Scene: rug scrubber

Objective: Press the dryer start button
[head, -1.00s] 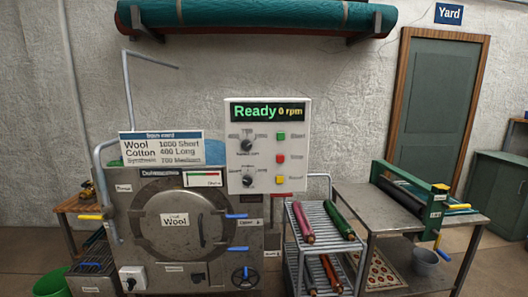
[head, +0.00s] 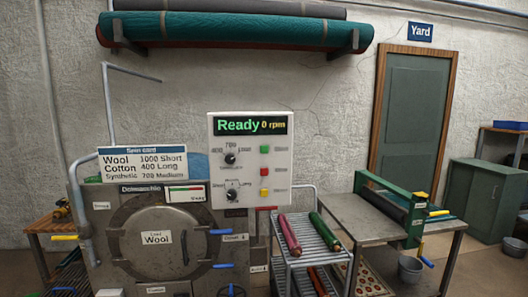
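The dryer's white control panel (head: 248,180) stands above the machine, left of the middle of the head view. The drum machine (head: 158,240) has a round door labelled "Wool", which looks shut. Neither of my grippers is in view.
A spin card sign (head: 142,162) stands left of the panel. A wire rack (head: 303,238) with rolled pieces stands to the right. Beyond it are a metal table (head: 358,215) with a green roller press (head: 392,205), a grey bucket (head: 410,268) and a green cabinet (head: 485,200).

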